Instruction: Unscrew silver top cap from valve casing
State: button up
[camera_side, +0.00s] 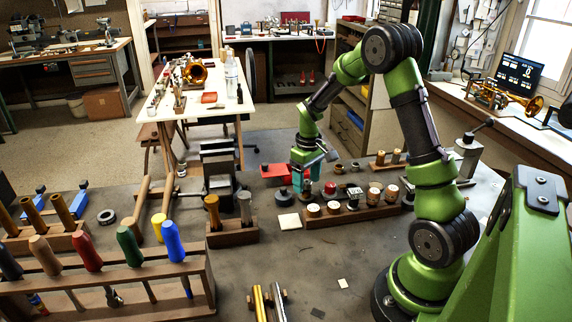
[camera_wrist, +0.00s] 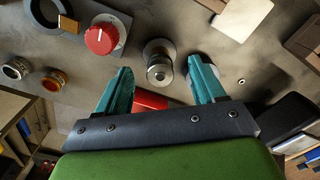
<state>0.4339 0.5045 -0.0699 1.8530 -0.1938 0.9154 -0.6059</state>
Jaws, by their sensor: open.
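In the wrist view, a silver, stepped round piece (camera_wrist: 160,68) with a small knob-like top stands on the grey bench, seen from above. It looks like the capped valve casing; I cannot make out where cap and casing meet. My gripper (camera_wrist: 160,80) has its two teal fingers spread, one on each side of this piece, with clear gaps and no visible contact. Their height relative to the cap is unclear. In the side view my gripper (camera_side: 306,186) points down over the bench, and the silver piece cannot be made out there.
A red knob (camera_wrist: 100,38) on a block stands left of the silver piece in the wrist view. A red box (camera_wrist: 150,100) lies between the fingers' bases. In the side view, a wooden rack (camera_side: 350,214) of round parts, a cream pad (camera_side: 289,221) and a dark round pot (camera_side: 283,193) are close by.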

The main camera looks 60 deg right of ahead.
jog(key=m, duration=0.7)
grip_shut()
jog(key=n, duration=0.3)
jog(key=shift+n, duration=0.4)
jog(key=n, duration=0.4)
dwell(0.4)
